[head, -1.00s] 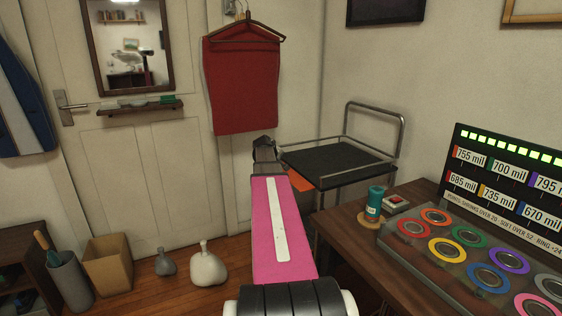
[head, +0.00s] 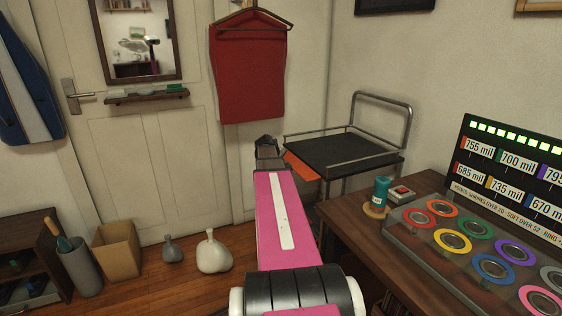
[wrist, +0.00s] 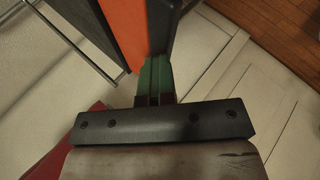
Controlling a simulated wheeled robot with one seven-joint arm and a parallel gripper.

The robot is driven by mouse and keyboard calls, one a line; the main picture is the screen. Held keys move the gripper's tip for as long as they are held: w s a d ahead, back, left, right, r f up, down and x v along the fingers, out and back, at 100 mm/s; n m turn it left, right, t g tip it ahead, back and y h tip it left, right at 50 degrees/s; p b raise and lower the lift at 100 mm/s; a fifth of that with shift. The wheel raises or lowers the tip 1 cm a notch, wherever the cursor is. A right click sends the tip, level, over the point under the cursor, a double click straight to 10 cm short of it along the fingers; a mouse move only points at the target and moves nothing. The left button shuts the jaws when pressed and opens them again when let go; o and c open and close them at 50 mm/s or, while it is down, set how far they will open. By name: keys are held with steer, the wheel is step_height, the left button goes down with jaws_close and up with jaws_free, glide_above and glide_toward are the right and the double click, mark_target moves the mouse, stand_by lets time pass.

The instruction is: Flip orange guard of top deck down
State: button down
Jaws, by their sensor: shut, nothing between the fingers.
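The trolley's black top deck (head: 345,150) stands beyond my arm, right of my gripper in the head view. Its orange guard (head: 301,166) shows as a slanting strip along the deck's left edge, partly hidden by my arm; its exact tilt is hard to tell. In the wrist view the orange guard (wrist: 122,30) runs up from the fingers, with the dark deck to its left. My gripper (head: 267,145) is shut and empty beside the guard. Its green fingertips (wrist: 155,75) are together close to the guard's near end; I cannot tell whether they touch it.
A metal rail (head: 385,103) rises at the trolley's far right. A wooden table (head: 345,215) with a teal cup (head: 381,190) and a ring game (head: 470,245) stands at the right. A red cloth (head: 247,70) hangs behind my gripper. Floor at left holds vases and a bin (head: 117,252).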

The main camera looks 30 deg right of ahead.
steer(key=shift+a+f, duration=0.15)
steer(key=shift+f, duration=0.35)
steer(key=shift+r, duration=0.1)
steer(key=w+v, duration=0.1)
steer(key=v, duration=1.1)
steer(key=shift+a+r, duration=0.35)
